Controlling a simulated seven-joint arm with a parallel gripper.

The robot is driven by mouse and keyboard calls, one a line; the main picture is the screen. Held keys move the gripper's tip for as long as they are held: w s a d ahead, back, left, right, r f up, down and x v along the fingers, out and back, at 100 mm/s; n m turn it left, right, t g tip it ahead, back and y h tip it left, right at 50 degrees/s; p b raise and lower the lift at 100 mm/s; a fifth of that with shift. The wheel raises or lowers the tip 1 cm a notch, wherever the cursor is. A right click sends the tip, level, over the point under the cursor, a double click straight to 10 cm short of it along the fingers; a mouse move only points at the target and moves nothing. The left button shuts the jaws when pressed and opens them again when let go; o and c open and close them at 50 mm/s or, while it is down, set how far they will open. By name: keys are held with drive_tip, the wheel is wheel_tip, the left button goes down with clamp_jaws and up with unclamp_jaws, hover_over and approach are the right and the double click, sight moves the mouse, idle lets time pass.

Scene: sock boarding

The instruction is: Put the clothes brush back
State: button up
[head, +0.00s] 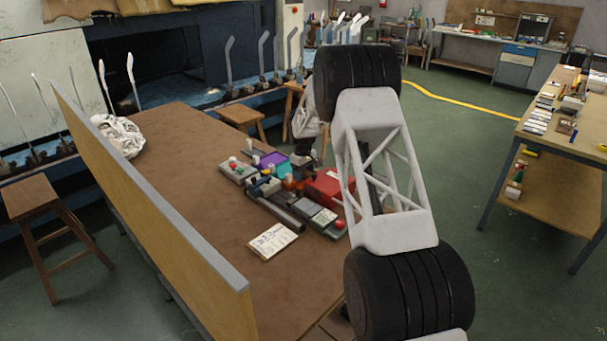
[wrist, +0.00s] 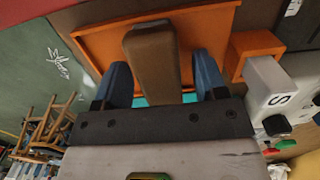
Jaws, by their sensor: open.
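A brown, wood-coloured block, which looks like the clothes brush (wrist: 150,42), lies at an orange tray (wrist: 100,42) in the wrist view. My gripper (wrist: 159,64) has its two blue fingers apart, one on each side of the brown block. I cannot tell whether either finger touches it. The block's near end is hidden by the gripper body. In the head view my gripper (head: 303,160) is low over the cluster of items on the brown table (head: 190,190), and the brush cannot be made out there.
A paper sheet (head: 272,241) lies in front. White cloth (head: 120,136) lies at the table's far left by a long upright panel (head: 150,215). The table's left part is clear.

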sight(303, 171)
wheel_tip(303, 171, up, 12)
drive_tip(key=shift+w+a, duration=0.2)
idle(0.5)
drive_tip(key=shift+r, duration=0.1)
idle(0.6)
drive_tip(key=s+d+r+m+t, duration=0.15)
drive_tip(key=s+d+r, duration=0.25)
drive_tip(key=s+r, duration=0.6)
drive_tip(key=s+d+r+m, duration=0.25)
drive_tip(key=s+r, duration=0.35)
drive_tip(key=s, duration=0.7)
drive_tip(key=s+d+r+m, duration=0.1)
drive_tip(key=s+d+r, duration=0.4)
drive_tip(key=s+r, duration=0.5)
drive_tip(key=s+d+f+m, duration=0.1)
drive_tip(key=s+f, duration=0.1)
drive_tip(key=s, duration=1.1)
drive_tip(key=s+d+f+m+t, duration=0.1)
drive_tip(key=s+d+f, duration=0.1)
drive_tip(key=s, duration=1.2)
drive_tip(key=s+d+f+m, duration=0.1)
drive_tip(key=s+f+m, duration=0.1)
drive_tip(key=s, duration=1.1)
drive_tip(key=shift+s+d+f, duration=0.3)
drive_tip(key=shift+d+f, duration=0.1)
drive_tip(key=shift+f, duration=0.45)
drive_tip(key=shift+t, duration=0.25)
